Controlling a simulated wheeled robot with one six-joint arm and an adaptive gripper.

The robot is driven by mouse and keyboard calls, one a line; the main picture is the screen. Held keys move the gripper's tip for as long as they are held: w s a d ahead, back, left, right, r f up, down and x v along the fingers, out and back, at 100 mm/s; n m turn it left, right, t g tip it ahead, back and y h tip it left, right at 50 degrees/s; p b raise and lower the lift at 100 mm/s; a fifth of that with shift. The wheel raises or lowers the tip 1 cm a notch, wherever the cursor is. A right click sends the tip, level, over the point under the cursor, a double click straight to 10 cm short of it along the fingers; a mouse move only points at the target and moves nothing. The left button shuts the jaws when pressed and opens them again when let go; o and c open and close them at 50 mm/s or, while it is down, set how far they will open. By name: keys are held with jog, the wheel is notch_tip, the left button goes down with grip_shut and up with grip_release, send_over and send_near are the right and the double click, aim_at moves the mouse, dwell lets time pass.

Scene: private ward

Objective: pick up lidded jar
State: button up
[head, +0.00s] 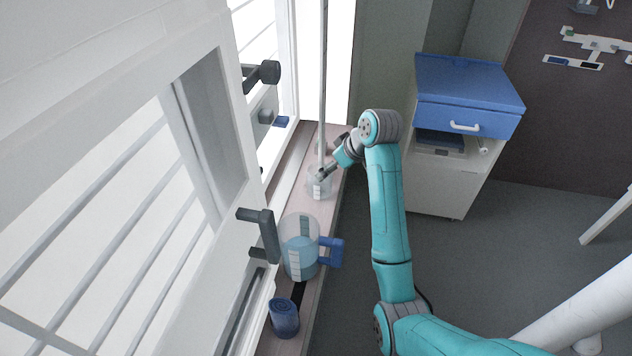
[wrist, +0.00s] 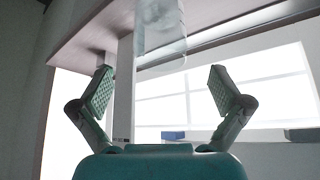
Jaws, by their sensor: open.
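A small clear jar (head: 319,188) with a pale label stands on the window sill (head: 326,208), beyond the large jug. Its lid is not clear to see. My gripper (head: 331,158) is open at the jar's upper part, and one finger overlaps the jar in the head view. In the wrist view the clear jar (wrist: 161,35) shows at the top middle, between the lines of the two spread fingers of my gripper (wrist: 161,78). The fingers appear apart from it, with nothing held.
A large measuring jug (head: 299,262) with a blue handle and a blue rolled item (head: 284,319) stand nearer on the sill. A thin pole (head: 323,80) rises near the jar. Open window frames (head: 215,120) are left; a blue-topped cabinet (head: 468,85) is right.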

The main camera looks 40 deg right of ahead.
jog(key=x, duration=1)
jog(key=shift+f, duration=0.1)
jog(key=c, duration=1.1)
